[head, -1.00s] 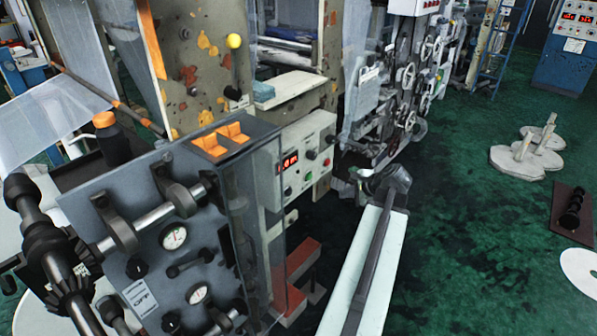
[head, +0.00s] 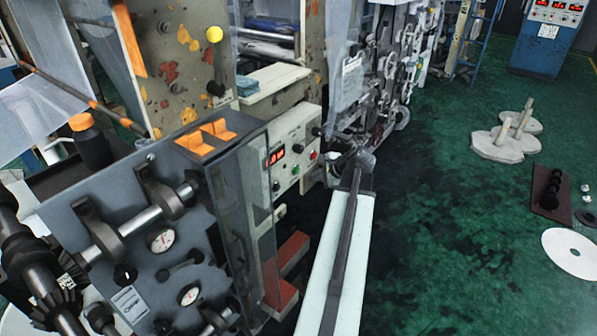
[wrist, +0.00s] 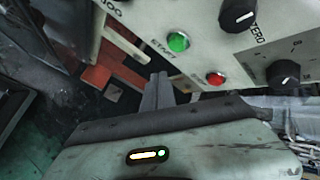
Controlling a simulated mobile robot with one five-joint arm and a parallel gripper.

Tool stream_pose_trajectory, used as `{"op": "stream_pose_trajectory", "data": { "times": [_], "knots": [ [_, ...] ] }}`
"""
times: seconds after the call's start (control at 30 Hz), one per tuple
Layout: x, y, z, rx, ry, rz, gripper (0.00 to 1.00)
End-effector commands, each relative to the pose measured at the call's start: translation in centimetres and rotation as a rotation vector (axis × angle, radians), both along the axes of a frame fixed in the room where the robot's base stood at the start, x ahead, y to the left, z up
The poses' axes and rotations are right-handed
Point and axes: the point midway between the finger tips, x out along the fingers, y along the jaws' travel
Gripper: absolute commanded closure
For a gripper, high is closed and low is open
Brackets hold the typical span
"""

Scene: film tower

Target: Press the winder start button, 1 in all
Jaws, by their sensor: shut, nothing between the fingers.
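The winder control panel (head: 285,150) is a pale box with a red lit display and several knobs in the head view. In the wrist view, the green button (wrist: 178,42) has lettering beside it that appears to read START. A red button (wrist: 215,78) sits lower right of it. My gripper (wrist: 158,77) has its fingers together, with nothing between them. In the wrist view the fingertips show below and a little left of the green button, with a visible gap in the picture. In the head view, my gripper (head: 356,160) is right of the panel.
Black knobs (wrist: 238,15) sit on the panel near the buttons. A clear guard (head: 243,190) stands left of the panel, and red blocks (head: 287,268) lie below it. Machine rollers and wheels (head: 385,65) are behind my gripper.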

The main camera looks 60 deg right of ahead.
Motion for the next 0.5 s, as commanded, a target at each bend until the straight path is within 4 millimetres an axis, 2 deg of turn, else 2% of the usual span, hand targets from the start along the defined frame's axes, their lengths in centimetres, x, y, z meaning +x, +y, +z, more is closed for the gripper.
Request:
{"op": "stream_pose_trajectory", "data": {
  "times": [0.2,0.5],
  "knots": [
    [2.6,-0.1,0.0,0.0,0.001,0.001,1.0],
    [3.4,0.0,0.0,-0.001,0.001,-0.001,1.0]
  ]
}}
